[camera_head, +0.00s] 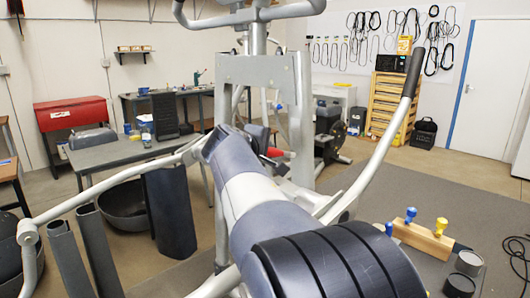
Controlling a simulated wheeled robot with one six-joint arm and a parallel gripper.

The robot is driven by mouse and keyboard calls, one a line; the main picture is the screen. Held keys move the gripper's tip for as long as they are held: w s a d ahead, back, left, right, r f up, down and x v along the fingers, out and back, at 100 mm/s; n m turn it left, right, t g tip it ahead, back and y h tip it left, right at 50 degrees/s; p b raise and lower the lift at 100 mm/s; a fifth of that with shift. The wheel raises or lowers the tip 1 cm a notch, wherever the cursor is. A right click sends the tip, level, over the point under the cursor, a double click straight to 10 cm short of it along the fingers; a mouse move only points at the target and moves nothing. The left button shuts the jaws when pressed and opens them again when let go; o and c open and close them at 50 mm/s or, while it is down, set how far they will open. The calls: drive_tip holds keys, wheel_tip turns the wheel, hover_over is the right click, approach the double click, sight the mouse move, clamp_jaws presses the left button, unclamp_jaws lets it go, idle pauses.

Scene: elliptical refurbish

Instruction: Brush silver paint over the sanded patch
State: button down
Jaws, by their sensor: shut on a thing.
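The grey elliptical trainer (262,70) stands in the middle of the view, with upright posts and long swinging handle arms on both sides. My arm reaches from the bottom centre up toward its frame and covers much of it. My gripper cannot be made out; the far end of my arm is hidden behind its own links. A small dark part and a small red piece (276,152) show just beyond my arm, in front of the trainer's post; I cannot tell what they are. I can make out no sanded patch, brush or silver paint.
At lower right, a wooden block (422,240) holds yellow-and-blue-topped pieces, with dark round containers (468,262) beside it. A grey table (105,153) stands left, near a red cabinet (74,115). A wooden crate rack (388,105) is at the back.

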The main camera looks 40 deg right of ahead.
drive_tip(key=shift+d, duration=0.45)
drive_tip(key=shift+r, duration=0.1)
drive_tip(key=shift+w+a+r+p, duration=0.1)
drive_tip(key=shift+r+p, duration=0.8)
drive_tip(key=shift+r, duration=0.05)
drive_tip(key=shift+w+a+r+p, duration=0.1)
drive_tip(key=shift+r+p, duration=0.8)
drive_tip(key=shift+w+d+r+p, duration=0.1)
drive_tip(key=shift+w+r+p, duration=0.1)
drive_tip(key=shift+r+p, duration=1.5)
drive_tip(key=shift+s+f+b, duration=0.2)
drive_tip(key=shift+f+b, duration=1.6)
drive_tip(key=shift+f, duration=0.05)
drive_tip(key=shift+s+f+b, duration=0.2)
drive_tip(key=shift+f+b, duration=1.55)
drive_tip(key=shift+f, duration=0.1)
drive_tip(key=shift+s+a+r+b, duration=0.1)
drive_tip(key=shift+a+b, duration=0.3)
drive_tip(key=shift+a, duration=1.1)
drive_tip(key=shift+s+a+b, duration=0.1)
drive_tip(key=shift+a+b, duration=0.25)
drive_tip(key=shift+a, duration=1.1)
drive_tip(key=shift+a, duration=0.15)
